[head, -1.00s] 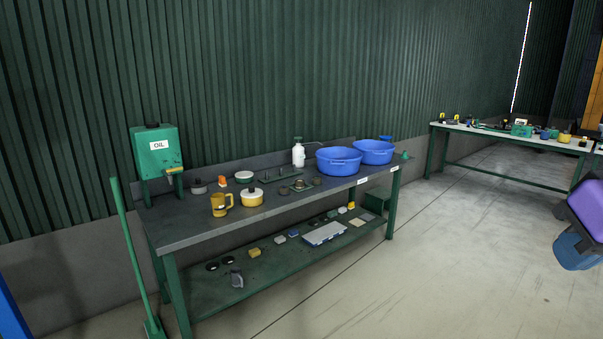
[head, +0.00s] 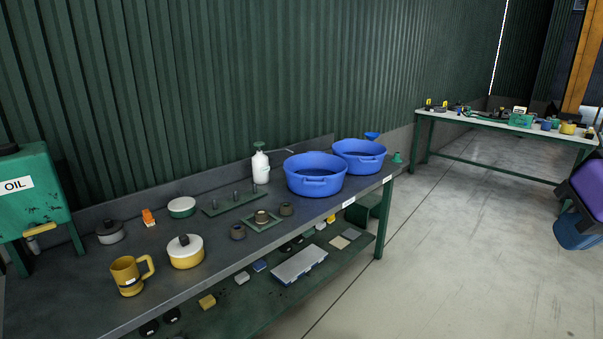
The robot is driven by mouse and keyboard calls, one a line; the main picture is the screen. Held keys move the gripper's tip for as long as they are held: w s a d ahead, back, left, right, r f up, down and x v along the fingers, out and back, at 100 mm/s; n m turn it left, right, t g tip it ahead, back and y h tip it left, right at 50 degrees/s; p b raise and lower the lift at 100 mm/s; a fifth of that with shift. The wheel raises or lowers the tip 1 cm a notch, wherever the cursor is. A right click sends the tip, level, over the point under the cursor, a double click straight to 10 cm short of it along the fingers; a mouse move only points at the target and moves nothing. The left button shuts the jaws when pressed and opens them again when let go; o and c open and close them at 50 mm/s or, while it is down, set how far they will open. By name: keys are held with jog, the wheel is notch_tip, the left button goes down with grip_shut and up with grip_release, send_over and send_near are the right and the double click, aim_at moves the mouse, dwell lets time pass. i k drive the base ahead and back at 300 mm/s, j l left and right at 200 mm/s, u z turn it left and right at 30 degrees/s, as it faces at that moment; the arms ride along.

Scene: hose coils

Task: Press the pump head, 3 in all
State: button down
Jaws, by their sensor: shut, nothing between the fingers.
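A white bottle (head: 261,170) stands upright at the back of the dark workbench. A green pump head (head: 259,145) sits on top of it, and it looks raised above the bottle's neck. A thin grey spout-like piece shows to its right, but I cannot tell whether it joins the pump. My gripper is not in view. Nothing touches the bottle or its pump head.
The workbench (head: 95,290) also holds two blue basins (head: 316,188) right of the bottle, a peg board (head: 222,205), a yellow mug (head: 128,277), a white-lidded pot (head: 186,258) and a green oil can (head: 30,210). Open floor (head: 450,250) lies to the right.

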aim_at(259, 144)
jog(key=i+z, duration=0.3)
jog(key=i, duration=0.3)
jog(key=i+z, duration=0.25)
jog(key=i, duration=0.4)
jog(key=i+j+z, duration=0.3)
jog(key=i, duration=0.3)
jog(key=i+u, duration=0.15)
jog(key=i, duration=0.2)
jog(key=i+l+u, duration=0.15)
jog(key=i, duration=0.2)
jog(key=i+j+u, duration=0.15)
jog(key=u, duration=0.25)
jog(key=i+u, duration=0.6)
jog(key=u, duration=0.15)
jog(key=i+l+u, duration=0.1)
jog(key=i+u, duration=0.15)
jog(key=u, duration=0.15)
